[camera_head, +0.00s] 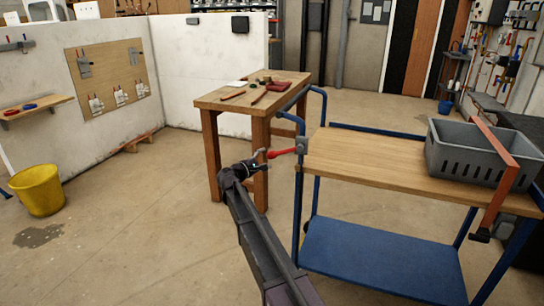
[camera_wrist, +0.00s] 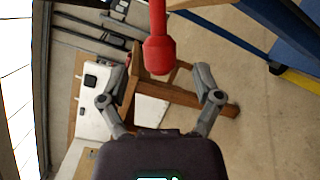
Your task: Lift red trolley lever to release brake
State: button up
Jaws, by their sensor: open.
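The blue-framed trolley (camera_head: 390,262) stands at the right, with a wooden top and a blue lower shelf. Its red lever (camera_head: 282,153) sticks out leftward, roughly level, from a grey bracket (camera_head: 301,146) at the trolley top's left end. My gripper (camera_head: 260,163) is open at the lever's free end. In the wrist view, the lever's thick red end (camera_wrist: 157,52) lies between the two spread fingers of my gripper (camera_wrist: 162,70), with a visible gap on each side. The exact depth of the lever end between the fingers is hard to tell.
A wooden workbench (camera_head: 240,103) with tools stands just behind the gripper. A grey crate (camera_head: 470,152) and an orange-red bar (camera_head: 495,142) are at the trolley's right end. A yellow bucket (camera_head: 39,190) stands by a puddle (camera_head: 38,237) at left. Floor between is clear.

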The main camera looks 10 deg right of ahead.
aim_at(269, 156)
jog(key=shift+x, duration=2)
grip_shut()
